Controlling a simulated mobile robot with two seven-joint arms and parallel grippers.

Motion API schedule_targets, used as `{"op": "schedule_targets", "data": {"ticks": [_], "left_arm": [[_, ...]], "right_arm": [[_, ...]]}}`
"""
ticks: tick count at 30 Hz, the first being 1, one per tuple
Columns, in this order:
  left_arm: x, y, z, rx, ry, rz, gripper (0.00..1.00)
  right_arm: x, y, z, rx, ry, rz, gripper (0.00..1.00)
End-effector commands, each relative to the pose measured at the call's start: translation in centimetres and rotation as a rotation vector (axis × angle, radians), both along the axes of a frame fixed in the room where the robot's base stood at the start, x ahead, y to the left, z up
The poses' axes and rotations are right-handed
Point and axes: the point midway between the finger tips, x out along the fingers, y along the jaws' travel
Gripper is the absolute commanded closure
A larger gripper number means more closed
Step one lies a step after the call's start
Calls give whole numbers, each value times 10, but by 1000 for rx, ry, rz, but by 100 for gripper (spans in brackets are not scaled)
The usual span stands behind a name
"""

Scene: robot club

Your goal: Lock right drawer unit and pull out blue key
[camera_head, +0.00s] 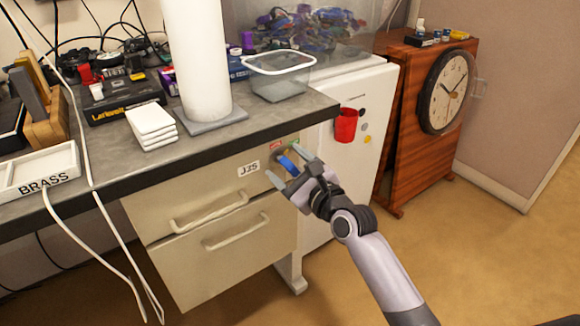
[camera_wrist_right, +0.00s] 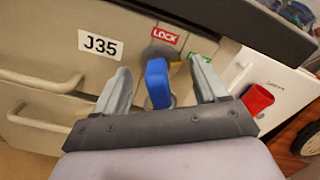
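The beige drawer unit (camera_head: 255,222) sits under the grey worktop, with a J35 label (camera_wrist_right: 100,44) on its upper drawer. The blue key (camera_wrist_right: 157,84) stands out from the lock at the unit's upper right; it also shows in the head view (camera_head: 288,164). A red LOCK label (camera_wrist_right: 164,36) is above the lock, and a green label is partly hidden to its right. My right gripper (camera_wrist_right: 159,66) is open, with one finger on each side of the key and visible gaps between. It also shows in the head view (camera_head: 281,163). My left gripper is not in view.
Both drawers look closed, with handles (camera_head: 210,213) protruding. A white cabinet with a red cup (camera_head: 346,126) stands right of the unit. On the worktop are a white cylinder (camera_head: 198,60), a clear container (camera_head: 280,78) and white tiles (camera_head: 152,127). White cables hang at the left.

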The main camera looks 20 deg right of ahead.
Motion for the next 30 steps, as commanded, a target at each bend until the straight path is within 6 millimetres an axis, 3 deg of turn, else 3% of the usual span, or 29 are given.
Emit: {"op": "schedule_targets", "data": {"ticks": [1,6,7,13,22,30], "left_arm": [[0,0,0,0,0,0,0],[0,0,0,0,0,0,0],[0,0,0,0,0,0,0],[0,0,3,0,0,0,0],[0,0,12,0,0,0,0],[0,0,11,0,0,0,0]], "right_arm": [[0,0,0,0,0,0,41],[0,0,0,0,0,0,96],[0,0,0,0,0,0,100],[0,0,1,-35,-12,-1,100],[0,0,0,-265,-94,-1,100],[0,0,-1,-285,-103,-1,100]]}}
